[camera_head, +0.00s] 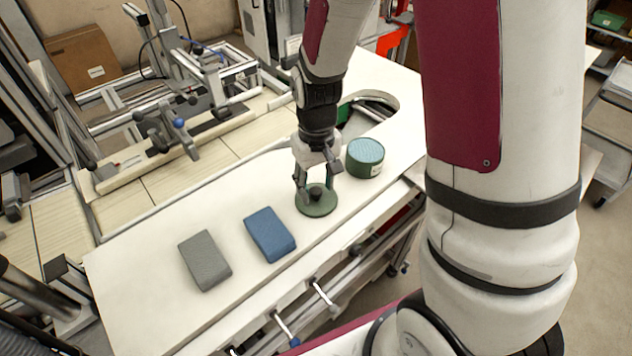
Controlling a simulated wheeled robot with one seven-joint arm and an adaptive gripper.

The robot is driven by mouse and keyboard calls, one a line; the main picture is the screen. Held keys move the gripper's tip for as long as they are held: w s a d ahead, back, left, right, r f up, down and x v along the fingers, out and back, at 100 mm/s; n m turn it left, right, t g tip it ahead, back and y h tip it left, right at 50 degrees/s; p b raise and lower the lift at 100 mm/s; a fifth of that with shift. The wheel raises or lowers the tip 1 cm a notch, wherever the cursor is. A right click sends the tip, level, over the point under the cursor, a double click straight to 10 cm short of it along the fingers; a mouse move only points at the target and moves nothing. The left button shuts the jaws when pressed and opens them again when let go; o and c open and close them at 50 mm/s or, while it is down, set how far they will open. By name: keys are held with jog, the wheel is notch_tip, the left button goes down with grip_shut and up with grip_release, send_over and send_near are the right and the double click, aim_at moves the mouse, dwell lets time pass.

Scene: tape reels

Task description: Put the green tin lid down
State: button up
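The green tin lid (317,208) is a round dark green disc with a dark knob in its middle. It appears to lie flat on the white table, to the right of the blue block. My gripper (317,190) points down right over the lid, with one finger on either side of the knob. The fingers look spread, with a gap around the knob. The green tin (364,160) stands upright just right of the lid, with a pale blue textured top and a light label on its side.
A blue block (269,235) and a grey block (205,260) lie on the white table (135,290) to the left. Behind the tin is a curved cutout in the table. A metal frame fixture (185,115) stands at the back left. The table's front edge runs close by.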

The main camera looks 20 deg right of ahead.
aim_at(316, 190)
notch_tip(316, 190, up, 13)
jog(key=s+r+t, duration=0.5)
jog(key=s+r, duration=0.7)
jog(key=s, duration=0.3)
jog(key=shift+r+t, duration=0.2)
jog(key=shift+t, duration=0.1)
